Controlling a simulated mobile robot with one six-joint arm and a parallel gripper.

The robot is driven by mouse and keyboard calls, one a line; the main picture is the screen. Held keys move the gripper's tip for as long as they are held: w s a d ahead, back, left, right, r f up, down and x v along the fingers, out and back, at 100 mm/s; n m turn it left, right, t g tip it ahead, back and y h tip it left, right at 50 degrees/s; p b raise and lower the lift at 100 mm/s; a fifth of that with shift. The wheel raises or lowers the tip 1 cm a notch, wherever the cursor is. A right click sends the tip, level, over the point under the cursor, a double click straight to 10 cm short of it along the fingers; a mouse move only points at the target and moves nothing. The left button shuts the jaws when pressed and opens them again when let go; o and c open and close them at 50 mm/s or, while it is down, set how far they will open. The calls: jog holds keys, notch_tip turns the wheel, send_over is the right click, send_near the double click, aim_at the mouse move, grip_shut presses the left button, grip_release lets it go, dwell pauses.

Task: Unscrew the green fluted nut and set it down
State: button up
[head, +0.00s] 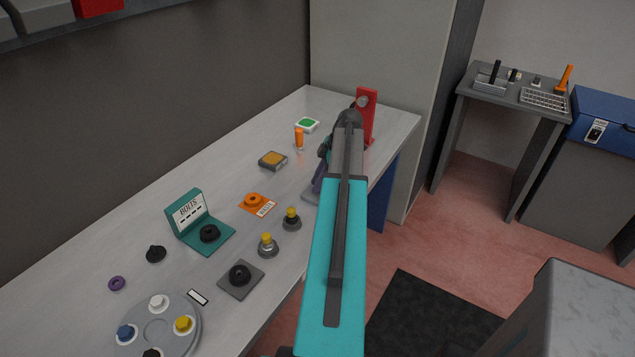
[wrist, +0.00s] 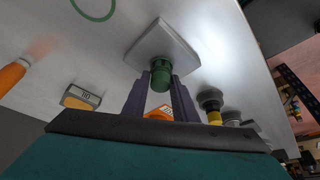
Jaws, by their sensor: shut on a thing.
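The green fluted nut (wrist: 160,74) shows in the wrist view, at the middle of a square light grey plate (wrist: 165,40) on the bench. My gripper (wrist: 160,84) has its two purple fingers on either side of the nut and is shut on it. The nut's end faces the camera between the fingertips. In the head view my arm hides the nut, and only the left part of the plate (head: 311,196) shows beside my purple fingers (head: 320,176). A green ring outline (wrist: 95,9) lies on the bench top near the plate in the wrist view.
Yellow-topped knobs (head: 291,219) are nearer the front edge. A red stand (head: 368,112) is at the bench's far end.

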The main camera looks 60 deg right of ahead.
jog(key=shift+s+d, duration=0.2)
jog(key=shift+d, duration=0.05)
